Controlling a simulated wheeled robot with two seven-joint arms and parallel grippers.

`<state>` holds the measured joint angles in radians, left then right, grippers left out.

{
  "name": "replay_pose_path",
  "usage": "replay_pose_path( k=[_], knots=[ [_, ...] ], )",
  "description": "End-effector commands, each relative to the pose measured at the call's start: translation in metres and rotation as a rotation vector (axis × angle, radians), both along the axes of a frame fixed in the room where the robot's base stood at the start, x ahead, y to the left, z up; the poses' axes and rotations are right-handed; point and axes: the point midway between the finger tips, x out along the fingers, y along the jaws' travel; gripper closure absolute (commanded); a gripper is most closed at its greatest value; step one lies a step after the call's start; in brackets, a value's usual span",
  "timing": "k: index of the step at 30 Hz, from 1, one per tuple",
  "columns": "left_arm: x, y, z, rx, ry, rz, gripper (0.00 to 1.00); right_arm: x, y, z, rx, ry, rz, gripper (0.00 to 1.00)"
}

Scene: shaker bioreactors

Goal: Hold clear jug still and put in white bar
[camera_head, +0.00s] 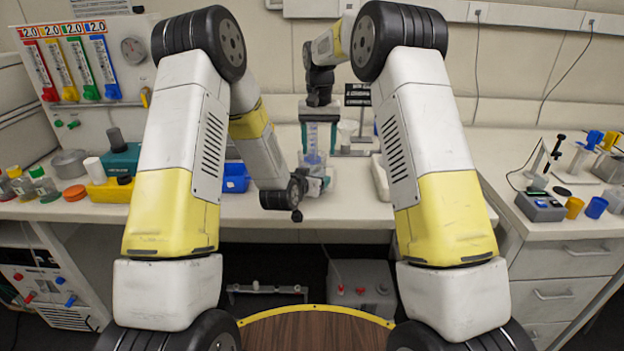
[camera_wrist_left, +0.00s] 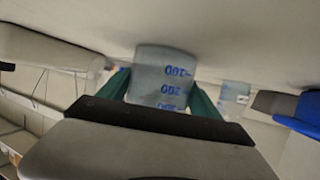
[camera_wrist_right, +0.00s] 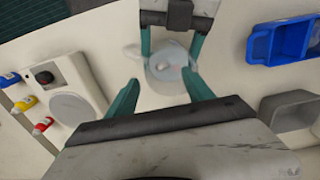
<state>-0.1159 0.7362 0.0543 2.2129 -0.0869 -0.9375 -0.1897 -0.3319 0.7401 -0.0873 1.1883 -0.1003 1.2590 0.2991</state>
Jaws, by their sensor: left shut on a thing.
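The clear jug (camera_head: 313,158) with blue markings stands on the bench in the head view. My left gripper (camera_head: 312,183) is low beside it and shut on it. In the left wrist view the jug (camera_wrist_left: 161,80) sits between the green fingers. My right gripper (camera_head: 318,135) points down above the jug, with its fingers apart. In the right wrist view the jug's round opening (camera_wrist_right: 168,70) shows beyond the open right fingers (camera_wrist_right: 163,88). A small white shape, likely the white bar (camera_wrist_right: 163,65), shows within the jug's outline; its exact height is unclear.
A blue tray (camera_head: 236,178) lies left of the jug. A balance-like device with a dark sign (camera_head: 357,95) stands behind it. A pale tray (camera_head: 381,178) is to the right. Bottles and a yellow rack (camera_head: 108,191) stand farther left.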

Motion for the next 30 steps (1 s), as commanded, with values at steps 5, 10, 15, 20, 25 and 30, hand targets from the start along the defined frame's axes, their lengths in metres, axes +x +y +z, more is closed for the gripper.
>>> replay_pose_path(
  k=[5,10,15,20,25,30],
  knots=[
    [-0.001,-0.001,-0.001,0.000,0.002,-0.002,0.96,0.000,0.000,0.000,0.000,0.000,0.000,0.36],
    [-0.001,-0.001,-0.001,0.000,0.001,-0.002,0.96,0.000,0.000,0.002,0.000,0.000,0.000,0.36],
    [-0.001,-0.001,-0.001,0.000,0.001,-0.002,0.96,0.001,0.000,0.022,0.001,-0.003,0.000,0.36],
    [-0.001,-0.001,-0.001,0.000,0.001,-0.002,0.96,0.001,0.000,0.056,0.001,-0.004,0.000,0.36],
    [0.000,-0.001,0.000,0.000,0.001,-0.002,0.96,0.001,0.001,0.091,0.001,-0.003,0.000,0.36],
    [0.000,-0.001,0.000,0.000,0.001,-0.002,0.96,0.001,0.001,0.112,0.000,-0.001,0.000,0.36]
  ],
)
